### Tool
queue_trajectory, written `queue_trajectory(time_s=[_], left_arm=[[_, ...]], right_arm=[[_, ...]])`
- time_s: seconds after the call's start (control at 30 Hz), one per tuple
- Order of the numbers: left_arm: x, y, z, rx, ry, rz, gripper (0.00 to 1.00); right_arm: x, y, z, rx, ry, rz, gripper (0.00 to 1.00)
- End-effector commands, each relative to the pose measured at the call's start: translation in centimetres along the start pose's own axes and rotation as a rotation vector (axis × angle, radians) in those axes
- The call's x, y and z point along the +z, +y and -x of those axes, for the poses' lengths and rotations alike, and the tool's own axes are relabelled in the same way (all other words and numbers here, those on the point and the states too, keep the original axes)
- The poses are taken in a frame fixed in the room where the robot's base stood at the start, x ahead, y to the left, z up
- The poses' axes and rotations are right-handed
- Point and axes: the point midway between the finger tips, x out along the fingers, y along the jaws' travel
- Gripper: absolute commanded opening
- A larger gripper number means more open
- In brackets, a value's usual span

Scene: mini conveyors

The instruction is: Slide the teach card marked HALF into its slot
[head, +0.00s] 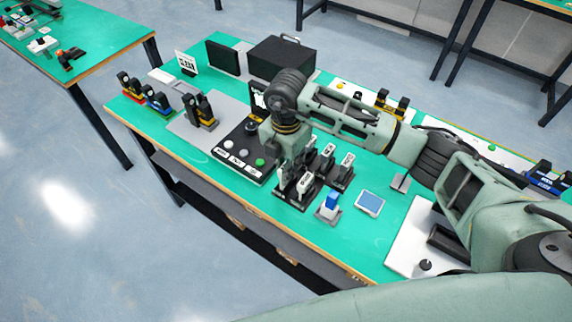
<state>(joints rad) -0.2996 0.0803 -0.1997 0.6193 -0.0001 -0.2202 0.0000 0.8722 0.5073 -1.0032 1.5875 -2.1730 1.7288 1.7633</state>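Several upright white cards stand in black holders near the middle of the green table, among them one card (347,160) at the right and one card (305,187) at the front. Their print is too small to read, so I cannot tell which is marked HALF. A black control panel (232,164) with buttons and white labels lies to their left. I cannot make out the card's slot. My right arm reaches in from the right, and its wrist points down over the cards. My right gripper (287,172) is down among the holders; its fingertips are not clear. My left gripper is not in view.
A blue-and-white block (328,205) on a grey stand and a small blue-screened device (369,202) sit right of the cards. A black case (282,58) stands at the back. Small black-and-yellow units (199,110) stand at the left. The table's front edge (262,222) is close.

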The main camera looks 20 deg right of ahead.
Motion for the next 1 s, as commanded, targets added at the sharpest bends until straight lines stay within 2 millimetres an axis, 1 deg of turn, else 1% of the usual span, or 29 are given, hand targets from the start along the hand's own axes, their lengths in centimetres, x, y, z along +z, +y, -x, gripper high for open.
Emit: queue_trajectory(time_s=[0.2, 0.5, 0.53, 0.77, 1.0], left_arm=[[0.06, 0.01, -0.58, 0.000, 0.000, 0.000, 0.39], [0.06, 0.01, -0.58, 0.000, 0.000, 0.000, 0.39], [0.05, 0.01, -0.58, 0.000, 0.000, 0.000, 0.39], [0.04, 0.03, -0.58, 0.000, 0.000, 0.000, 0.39], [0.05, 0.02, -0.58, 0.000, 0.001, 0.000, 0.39]], right_arm=[[0.02, -0.02, -0.77, 0.000, 0.000, 0.000, 0.00], [0.02, -0.01, -0.80, 0.000, 0.000, 0.000, 0.00], [0.02, -0.01, -0.80, 0.000, 0.000, 0.000, 0.17], [0.01, -0.01, -0.79, 0.000, 0.000, 0.000, 0.38], [0.01, -0.02, -0.80, 0.000, 0.000, 0.000, 0.39]])
